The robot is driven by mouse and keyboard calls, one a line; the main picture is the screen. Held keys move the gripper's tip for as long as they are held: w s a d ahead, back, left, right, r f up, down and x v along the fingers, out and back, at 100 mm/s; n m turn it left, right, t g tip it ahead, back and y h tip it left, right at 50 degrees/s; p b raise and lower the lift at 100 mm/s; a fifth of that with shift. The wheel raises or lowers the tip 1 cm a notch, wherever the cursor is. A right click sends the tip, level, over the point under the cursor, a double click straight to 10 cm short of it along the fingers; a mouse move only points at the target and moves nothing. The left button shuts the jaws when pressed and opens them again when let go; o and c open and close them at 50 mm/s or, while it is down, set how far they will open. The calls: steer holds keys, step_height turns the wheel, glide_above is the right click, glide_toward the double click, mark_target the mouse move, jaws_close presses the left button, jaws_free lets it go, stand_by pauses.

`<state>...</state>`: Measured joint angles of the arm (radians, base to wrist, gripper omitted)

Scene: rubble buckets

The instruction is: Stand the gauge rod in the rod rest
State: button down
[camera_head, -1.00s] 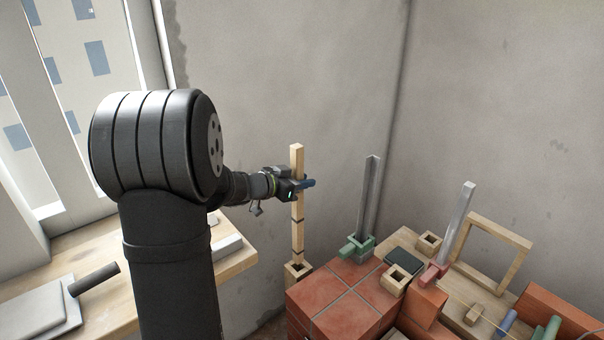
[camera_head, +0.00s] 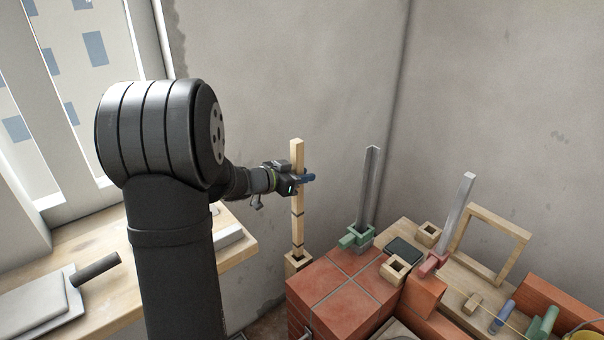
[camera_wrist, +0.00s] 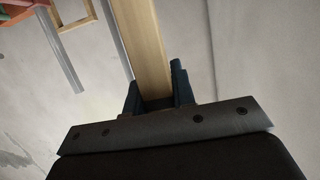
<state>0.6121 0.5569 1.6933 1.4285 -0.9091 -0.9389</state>
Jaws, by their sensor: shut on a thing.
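The gauge rod (camera_head: 297,158) is a pale square wooden stick with dark bands on its lower part. It looks upright in the head view. My gripper (camera_head: 303,179) is shut on its upper half. In the wrist view the rod (camera_wrist: 143,45) runs between the two dark fingers (camera_wrist: 160,92). A wooden square socket (camera_head: 298,262), which looks like the rod rest, is directly below, left of the brick stack. The rod's lower end meets the socket's mouth in the picture. I cannot tell how deep it sits, or whether it touches the bottom.
A red brick stack (camera_head: 345,290) stands close right of the socket. On and beyond it are a green clamp (camera_head: 358,238) with a grey post, small wooden sockets (camera_head: 396,268), a red clamp (camera_head: 432,264) and a wooden frame (camera_head: 497,242). A wooden bench (camera_head: 235,252) lies left.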

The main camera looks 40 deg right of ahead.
mark_target(302, 194)
steer(key=shift+f, duration=0.5)
stand_by(0.9)
steer(key=shift+f, duration=0.8)
steer(key=shift+f, duration=2.05)
steer(key=c, duration=1.1)
jaws_free()
